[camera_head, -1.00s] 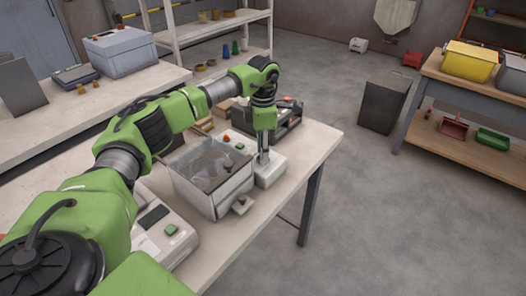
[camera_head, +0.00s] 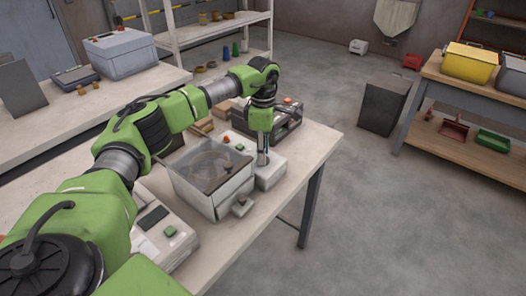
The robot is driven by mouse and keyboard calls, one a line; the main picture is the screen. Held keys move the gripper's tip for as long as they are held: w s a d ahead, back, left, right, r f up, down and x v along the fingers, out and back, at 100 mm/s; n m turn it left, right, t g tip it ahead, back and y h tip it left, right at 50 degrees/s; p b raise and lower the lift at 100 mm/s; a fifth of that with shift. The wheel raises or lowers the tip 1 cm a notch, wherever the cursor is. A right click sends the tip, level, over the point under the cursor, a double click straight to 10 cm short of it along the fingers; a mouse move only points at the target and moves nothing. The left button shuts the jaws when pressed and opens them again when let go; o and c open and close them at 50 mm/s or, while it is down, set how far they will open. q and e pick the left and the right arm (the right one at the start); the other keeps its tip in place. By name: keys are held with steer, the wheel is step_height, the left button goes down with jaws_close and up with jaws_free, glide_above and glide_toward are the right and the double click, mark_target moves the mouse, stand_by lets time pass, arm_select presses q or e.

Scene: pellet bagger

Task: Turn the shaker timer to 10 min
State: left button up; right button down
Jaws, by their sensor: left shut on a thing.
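My left gripper (camera_head: 263,158) points straight down onto a small white box (camera_head: 272,174) at the right edge of the bench. Its fingers are shut on a part at the top of this box, which looks like the shaker timer's knob. The fingers hide the knob, and I cannot read any scale or setting. Left of it stands a grey, open-topped box (camera_head: 212,190), seemingly the shaker, with a round shape inside. My right gripper is not in view.
A dark device (camera_head: 283,122) stands close behind the gripper. A red button (camera_head: 227,139) and a green button (camera_head: 240,147) sit just left of it. A white panel device (camera_head: 168,228) lies nearer on the bench. Open floor lies to the right.

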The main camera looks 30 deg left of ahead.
arm_select(q)
steer(key=o, duration=1.1)
step_height(320, 180, up, 12)
stand_by(0.4)
